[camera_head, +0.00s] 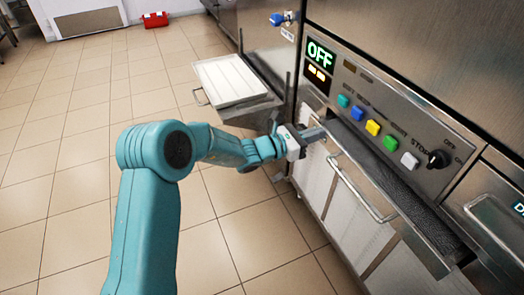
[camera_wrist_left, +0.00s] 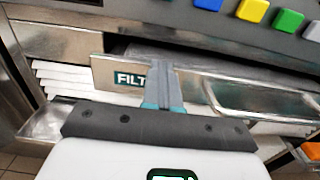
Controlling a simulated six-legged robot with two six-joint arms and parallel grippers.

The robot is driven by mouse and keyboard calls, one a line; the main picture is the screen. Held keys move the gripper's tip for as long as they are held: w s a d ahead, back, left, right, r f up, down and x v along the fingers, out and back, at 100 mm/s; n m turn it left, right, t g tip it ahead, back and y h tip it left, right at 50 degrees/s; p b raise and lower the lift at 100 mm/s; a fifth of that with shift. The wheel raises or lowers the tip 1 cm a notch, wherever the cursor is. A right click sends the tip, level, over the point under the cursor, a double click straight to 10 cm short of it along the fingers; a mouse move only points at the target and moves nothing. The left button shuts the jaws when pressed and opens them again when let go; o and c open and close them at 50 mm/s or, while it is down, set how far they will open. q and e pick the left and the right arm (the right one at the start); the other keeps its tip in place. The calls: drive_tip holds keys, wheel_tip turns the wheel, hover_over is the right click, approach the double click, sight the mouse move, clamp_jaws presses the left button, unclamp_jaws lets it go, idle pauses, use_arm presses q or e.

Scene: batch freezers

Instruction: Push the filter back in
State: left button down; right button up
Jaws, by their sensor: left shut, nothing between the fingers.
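The filter is a metal drawer with a dark mesh inside (camera_head: 395,182), standing out from the freezer front below the button panel. Its bar handle (camera_head: 360,190) runs along the front. In the left wrist view its front plate (camera_wrist_left: 110,74) carries a partly covered "FILT..." label, with the handle (camera_wrist_left: 270,98) to the right. My right gripper is in neither view.
The button panel (camera_head: 385,125) has an OFF display, several coloured buttons and a black knob (camera_head: 438,159). A white tray (camera_head: 229,80) sticks out at left beyond my gripper. A red box (camera_head: 155,20) lies on the far floor. The tiled floor at left is clear.

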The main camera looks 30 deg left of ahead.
use_arm(q)
drive_tip(key=shift+x, duration=1.15)
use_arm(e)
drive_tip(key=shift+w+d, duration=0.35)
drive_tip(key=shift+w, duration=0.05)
use_arm(q)
drive_tip(key=shift+s+a, duration=0.1)
drive_tip(key=shift+a, duration=0.05)
